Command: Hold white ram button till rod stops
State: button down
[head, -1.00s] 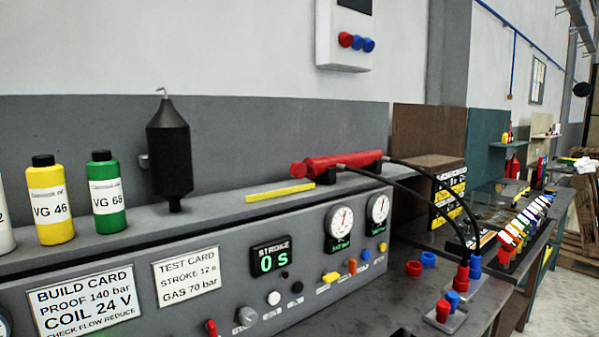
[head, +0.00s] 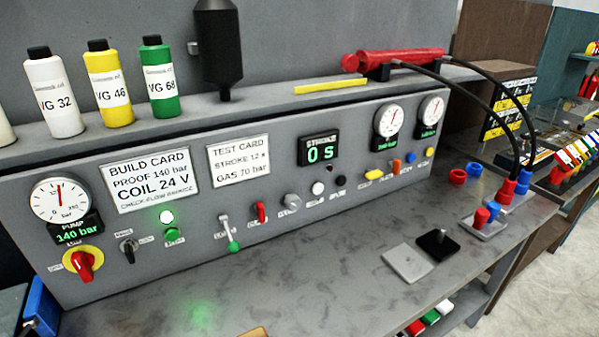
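The white ram button (head: 318,188) is on the sloped front panel, below the stroke display (head: 319,149), which reads 0 s. A black button (head: 341,181) is just right of it. A yellow strip (head: 331,86) lies left of the ram. My gripper is not in view.
Two hoses run to red and blue couplings (head: 506,191). The bench top (head: 310,270) is mostly clear in front.

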aim_at(317, 188)
jog(key=i+u, duration=0.15)
jog(key=u, duration=0.25)
jog(key=i+l+u, duration=0.15)
jog(key=u, duration=0.2)
jog(key=i+l+u, duration=0.1)
jog(key=u, duration=0.3)
jog(key=i+l+u, duration=0.2)
jog(key=u, duration=0.2)
